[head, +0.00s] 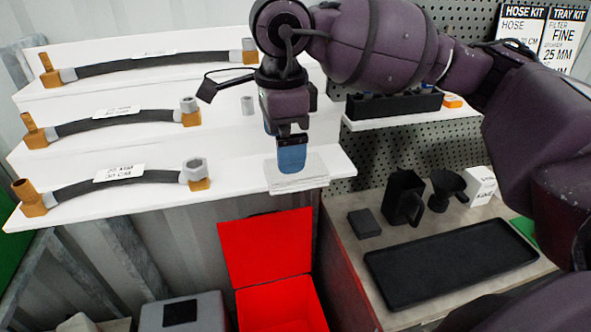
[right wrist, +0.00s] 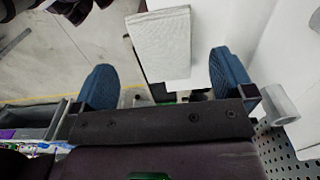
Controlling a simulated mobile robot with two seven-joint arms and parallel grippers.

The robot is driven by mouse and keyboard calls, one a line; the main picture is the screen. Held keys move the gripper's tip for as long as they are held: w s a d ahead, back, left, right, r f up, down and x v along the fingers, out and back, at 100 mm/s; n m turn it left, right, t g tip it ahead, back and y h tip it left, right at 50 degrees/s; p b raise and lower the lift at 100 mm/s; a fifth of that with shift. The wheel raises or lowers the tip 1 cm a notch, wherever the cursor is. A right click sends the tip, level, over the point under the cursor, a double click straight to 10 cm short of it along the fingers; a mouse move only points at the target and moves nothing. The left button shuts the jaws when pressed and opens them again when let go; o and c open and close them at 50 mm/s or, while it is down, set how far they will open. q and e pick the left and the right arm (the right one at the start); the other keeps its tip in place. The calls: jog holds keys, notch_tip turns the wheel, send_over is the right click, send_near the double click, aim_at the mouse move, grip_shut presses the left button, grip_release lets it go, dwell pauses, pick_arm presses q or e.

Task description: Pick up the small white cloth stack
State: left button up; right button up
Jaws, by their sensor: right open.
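The small white cloth stack (head: 296,177) lies flat at the right front end of the lowest white shelf in the head view. My right gripper (head: 290,158) comes down from above and hides part of the stack. In the right wrist view the stack (right wrist: 162,45) shows as a white ribbed block. It lies ahead of and between the two blue fingertips of my right gripper (right wrist: 162,80). The fingers are spread wide with nothing between them at the tips. Whether they touch the stack cannot be seen. My left gripper is not in view.
Black hoses (head: 120,180) with brass and grey fittings lie on the stepped white shelves. A grey ring fitting (head: 247,105) stands near my right wrist. An open red box (head: 268,255) is below the shelf. A black tray (head: 450,262) and black containers (head: 403,197) occupy the right bench.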

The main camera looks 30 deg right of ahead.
jog(key=shift+d+f+p, duration=0.2)
jog(key=shift+f+p, duration=0.25)
jog(key=shift+f, duration=2.2)
jog(key=shift+c, duration=0.2)
jog(key=c, duration=0.8)
jog(key=shift+r, duration=0.15)
